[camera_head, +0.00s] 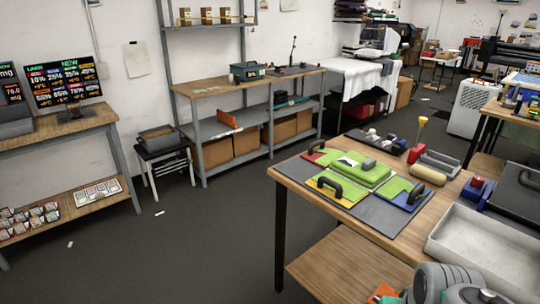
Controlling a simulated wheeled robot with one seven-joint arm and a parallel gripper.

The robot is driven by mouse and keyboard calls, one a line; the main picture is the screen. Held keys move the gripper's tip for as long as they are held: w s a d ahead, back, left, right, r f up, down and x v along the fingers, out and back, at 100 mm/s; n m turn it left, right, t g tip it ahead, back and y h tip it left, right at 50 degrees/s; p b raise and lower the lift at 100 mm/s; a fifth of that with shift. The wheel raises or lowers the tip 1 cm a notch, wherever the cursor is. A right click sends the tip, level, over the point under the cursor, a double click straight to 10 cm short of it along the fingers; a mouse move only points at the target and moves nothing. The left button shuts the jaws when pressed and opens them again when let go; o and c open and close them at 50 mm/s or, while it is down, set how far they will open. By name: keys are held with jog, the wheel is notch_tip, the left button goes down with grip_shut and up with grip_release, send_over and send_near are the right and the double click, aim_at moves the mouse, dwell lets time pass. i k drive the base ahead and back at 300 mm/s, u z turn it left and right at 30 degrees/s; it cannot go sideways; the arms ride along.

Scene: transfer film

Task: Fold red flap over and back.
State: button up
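A red flap (322,155) with a dark handle lies flat at the back left of a green board (362,168) on the worktable. Beside it are a yellow-edged flap (338,192) with a black handle at the front and a blue-edged flap (401,194) with a black handle at the right. A grey block sits on the green board's top. These pieces lie on a dark grey mat (375,222). A grey-white part of my arm shows at the bottom right, well in front of the flaps. My gripper's fingers do not show.
The wooden worktable (300,176) also holds a dark tray (378,142) behind the flaps, a tan roller (428,174) to the right, and a large grey tray (455,238) at the front right. Open floor (215,235) lies left of the table.

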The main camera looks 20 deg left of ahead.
aim_at(312, 155)
jog(key=u, duration=0.65)
jog(key=i, duration=0.85)
jog(key=u, duration=0.85)
jog(key=i, duration=1.65)
jog(key=u, duration=0.05)
